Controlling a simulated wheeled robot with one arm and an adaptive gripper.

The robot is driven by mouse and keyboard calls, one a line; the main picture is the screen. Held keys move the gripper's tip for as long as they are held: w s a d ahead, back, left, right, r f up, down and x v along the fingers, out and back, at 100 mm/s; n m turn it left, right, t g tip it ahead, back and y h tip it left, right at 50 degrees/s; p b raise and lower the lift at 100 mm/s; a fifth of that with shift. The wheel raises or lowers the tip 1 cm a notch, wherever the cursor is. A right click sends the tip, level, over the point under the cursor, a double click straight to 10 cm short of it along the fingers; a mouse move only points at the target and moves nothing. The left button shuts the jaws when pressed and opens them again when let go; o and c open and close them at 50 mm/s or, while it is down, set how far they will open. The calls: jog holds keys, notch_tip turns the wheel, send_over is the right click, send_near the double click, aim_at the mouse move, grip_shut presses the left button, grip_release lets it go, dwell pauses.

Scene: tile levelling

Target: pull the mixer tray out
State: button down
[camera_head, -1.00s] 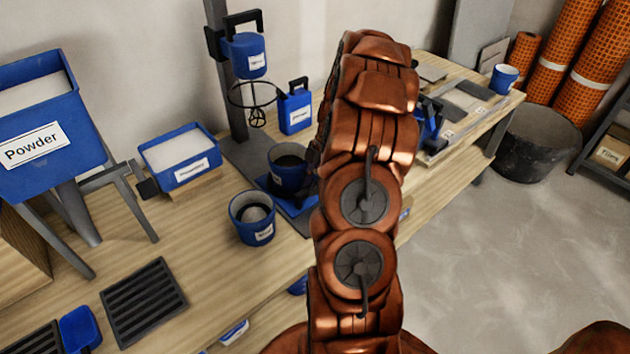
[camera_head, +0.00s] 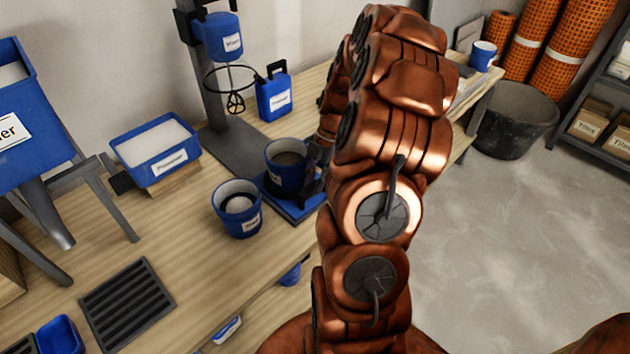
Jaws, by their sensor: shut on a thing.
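The blue mixer tray (camera_head: 302,211) lies on the bench at the foot of the mixer stand (camera_head: 207,82). A blue bucket (camera_head: 284,178) with dark grey content stands upright on it. The bucket sits to the right of and nearer than the mixer's whisk (camera_head: 236,103), which hangs clear of it. My gripper (camera_head: 316,178) is dark and partly hidden behind my arm. It reaches down at the tray's right side, beside the bucket, and is shut on the tray. The exact contact point is hidden.
A second blue bucket (camera_head: 237,208) stands left of the tray. A blue powder bin (camera_head: 155,147), a blue canister (camera_head: 273,93) and a black grate (camera_head: 127,304) are on the bench. Open floor (camera_head: 480,260) lies right of the bench edge; a black tub (camera_head: 513,122) stands there.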

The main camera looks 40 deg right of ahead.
jog(key=c, duration=1)
grip_release()
jog(key=shift+r, duration=0.1)
jog(key=v, duration=0.6)
jog(key=shift+w+d, duration=0.1)
jog(key=shift+d, duration=0.1)
jog(key=shift+v, duration=0.85)
jog(key=shift+a+r, duration=0.1)
jog(key=shift+a, duration=0.05)
